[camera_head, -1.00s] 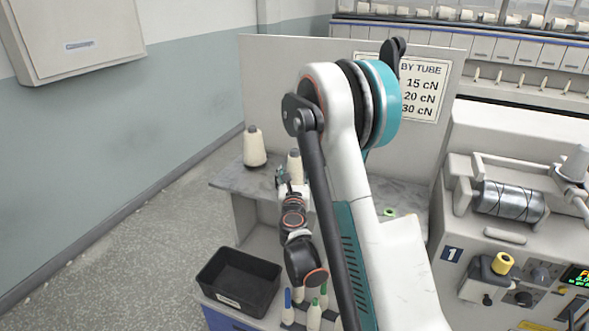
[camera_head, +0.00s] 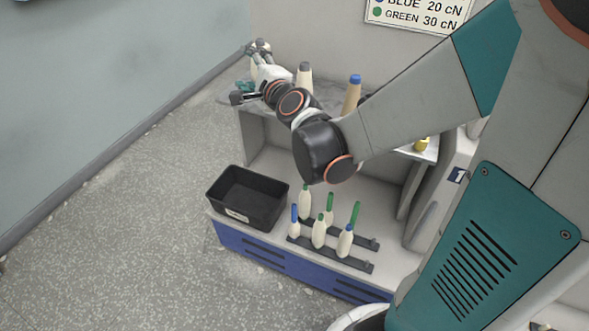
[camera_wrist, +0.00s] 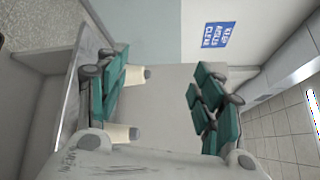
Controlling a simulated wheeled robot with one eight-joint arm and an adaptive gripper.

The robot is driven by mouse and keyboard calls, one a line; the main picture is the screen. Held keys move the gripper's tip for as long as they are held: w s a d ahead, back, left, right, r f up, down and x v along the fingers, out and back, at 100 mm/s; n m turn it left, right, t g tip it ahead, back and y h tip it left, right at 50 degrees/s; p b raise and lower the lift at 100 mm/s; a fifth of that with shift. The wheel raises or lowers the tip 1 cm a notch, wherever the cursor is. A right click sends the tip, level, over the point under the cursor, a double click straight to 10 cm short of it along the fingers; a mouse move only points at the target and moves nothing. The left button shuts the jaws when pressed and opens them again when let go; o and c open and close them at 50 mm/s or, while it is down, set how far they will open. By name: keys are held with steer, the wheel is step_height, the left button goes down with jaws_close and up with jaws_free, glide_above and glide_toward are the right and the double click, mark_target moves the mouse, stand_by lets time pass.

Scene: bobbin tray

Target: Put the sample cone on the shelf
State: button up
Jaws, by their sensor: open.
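My gripper (camera_head: 252,80) is open at the left end of the grey shelf top (camera_head: 328,94), in front of a cream cone (camera_head: 260,68) that it mostly hides. A second cream cone with a grey tip (camera_head: 304,78) stands upright to its right, and a tan cone with a blue tip (camera_head: 352,95) stands farther right. In the wrist view my open fingers (camera_wrist: 158,92) have empty space between them. Two grey-tipped cream cones (camera_wrist: 134,75) (camera_wrist: 121,133) appear sideways there, partly behind the left finger. I cannot tell which cone is the sample.
Below, a black bin (camera_head: 230,212) sits on the lower deck (camera_head: 300,184), beside dark racks (camera_head: 357,262) with several small blue- and green-tipped bobbins (camera_head: 319,232). A tension sign (camera_head: 420,14) is on the back panel. The machine (camera_head: 436,190) stands right. The floor at left is clear.

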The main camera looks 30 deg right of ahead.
steer(key=s+a+f+n+g+y, duration=0.2)
steer(key=s+a+n+g, duration=0.35)
steer(key=s+n, duration=0.75)
steer(key=s+d+f+n+g+h, duration=0.1)
steer(key=s+f+n+g, duration=0.1)
steer(key=s+n, duration=0.2)
steer(key=s+d+f+n+g+h, duration=0.1)
steer(key=s+f+n+g, duration=0.1)
steer(key=s, duration=0.9)
steer(key=shift+d+f+n+h, duration=0.35)
steer(key=shift+f+n, duration=0.5)
steer(key=shift+n, duration=0.35)
steer(key=shift+s+g, duration=0.1)
steer(key=shift+g, duration=0.15)
